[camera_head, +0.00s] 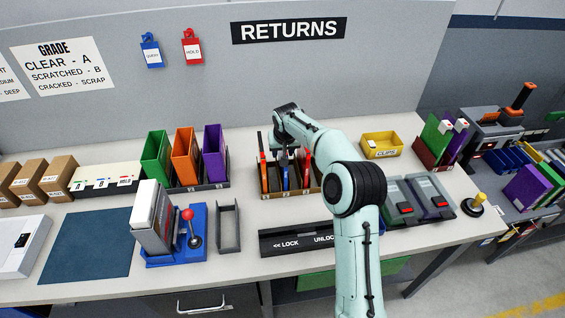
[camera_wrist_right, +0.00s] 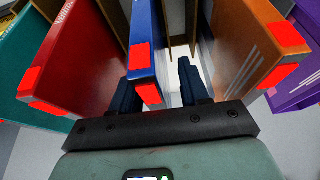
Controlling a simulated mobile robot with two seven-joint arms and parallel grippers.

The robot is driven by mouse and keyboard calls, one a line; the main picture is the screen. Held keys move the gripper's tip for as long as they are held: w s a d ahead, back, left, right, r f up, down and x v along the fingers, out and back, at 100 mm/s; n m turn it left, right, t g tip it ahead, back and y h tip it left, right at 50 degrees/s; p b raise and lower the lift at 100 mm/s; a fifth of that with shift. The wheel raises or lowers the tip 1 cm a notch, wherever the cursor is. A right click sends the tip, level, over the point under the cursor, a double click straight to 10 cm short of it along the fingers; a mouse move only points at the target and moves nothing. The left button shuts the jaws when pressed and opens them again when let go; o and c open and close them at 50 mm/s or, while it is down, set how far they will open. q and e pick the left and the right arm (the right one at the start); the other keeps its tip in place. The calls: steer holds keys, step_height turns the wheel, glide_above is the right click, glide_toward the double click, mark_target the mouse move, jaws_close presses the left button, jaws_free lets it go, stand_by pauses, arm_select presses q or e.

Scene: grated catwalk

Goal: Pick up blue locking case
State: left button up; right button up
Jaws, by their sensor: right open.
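In the head view only a thin blue strip (camera_head: 285,178) shows under my right gripper (camera_head: 284,158). In the wrist view my right gripper (camera_wrist_right: 158,88) is open. Its left finger is close to the left side of the blue case, and its right finger is on the right with a visible gap. I cannot tell whether either finger touches it. My left gripper is not in view.
Red (camera_wrist_right: 85,60) and orange (camera_wrist_right: 250,45) cases flank the blue one closely. Green, orange and purple bins (camera_head: 213,152) stand left of the rack. A yellow clips bin (camera_head: 381,145) is to the right. A lock/unlock block (camera_head: 297,240) lies in front.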

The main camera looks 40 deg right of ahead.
steer(key=shift+s, duration=0.15)
steer(key=shift+f, duration=0.25)
stand_by(0.4)
jaws_close()
